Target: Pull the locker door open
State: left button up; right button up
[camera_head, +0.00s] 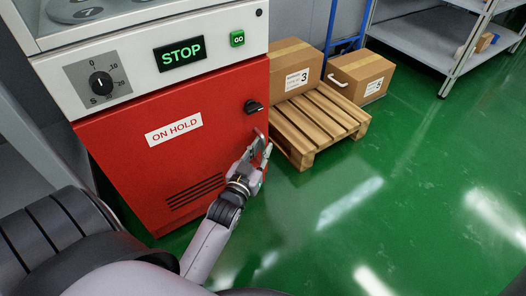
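The locker door (190,160) is the red front panel of a machine cabinet. It carries a white "ON HOLD" label (174,129) and dark vent slots (195,191) low down. It looks closed, flush under the white control panel. A black knob (254,106) sits near its upper right edge. My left gripper (264,146) is at the door's right edge, below the knob. Its fingers overlap the edge in the picture; whether they touch or hold anything there is unclear. My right gripper is not in view.
Above the door is a control panel with a dial (101,83), a STOP display (180,54) and a GO button (237,39). A wooden pallet (320,120) with cardboard boxes (296,70) stands close to the right. The green floor (400,200) is clear at front right.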

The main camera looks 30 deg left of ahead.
pick_arm(q)
jog(key=shift+w+a, duration=0.1)
jog(key=shift+w, duration=0.5)
jog(key=shift+c, duration=0.6)
grip_shut()
